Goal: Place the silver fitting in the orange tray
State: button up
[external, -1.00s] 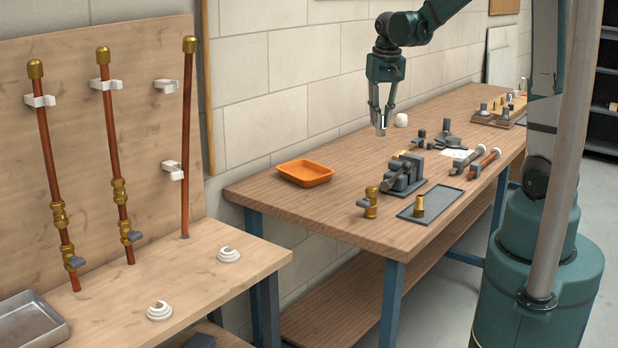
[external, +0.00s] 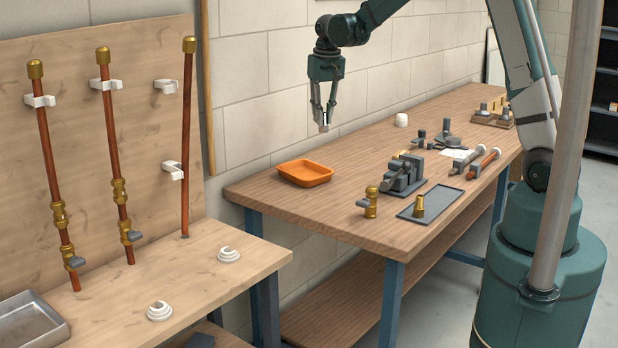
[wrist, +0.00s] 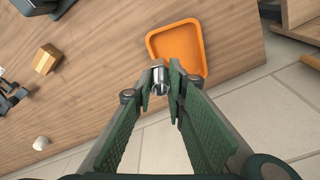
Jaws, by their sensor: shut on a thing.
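My gripper (external: 323,122) is shut on the silver fitting (external: 323,128) and holds it in the air above the back of the long workbench. In the external view it is above and slightly right of the orange tray (external: 305,173). In the wrist view the fitting (wrist: 159,78) sits between the fingertips, and the orange tray (wrist: 180,47) shows just beyond it. The tray looks empty in both views and lies near the left end of the bench.
A grey vise (external: 404,174), a brass valve (external: 371,202) and a dark flat tray (external: 430,204) with a brass fitting stand right of the orange tray. A white piece (external: 401,120) lies at the back. The wooden bench (external: 290,210) is bare around the orange tray.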

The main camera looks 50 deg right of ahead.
jog(key=w+a+f, duration=0.2)
jog(key=w+f, duration=0.4)
jog(key=shift+a+f+p, duration=0.15)
jog(key=shift+f+p, duration=0.15)
jog(key=shift+f, duration=0.1)
jog(key=shift+w, duration=0.1)
send_near(304, 176)
jog(key=shift+w+d, duration=0.2)
jog(key=shift+d, duration=0.05)
dwell(0.4)
jog(key=shift+f, duration=0.15)
jog(key=shift+f, duration=1.75)
jog(key=shift+f, duration=0.15)
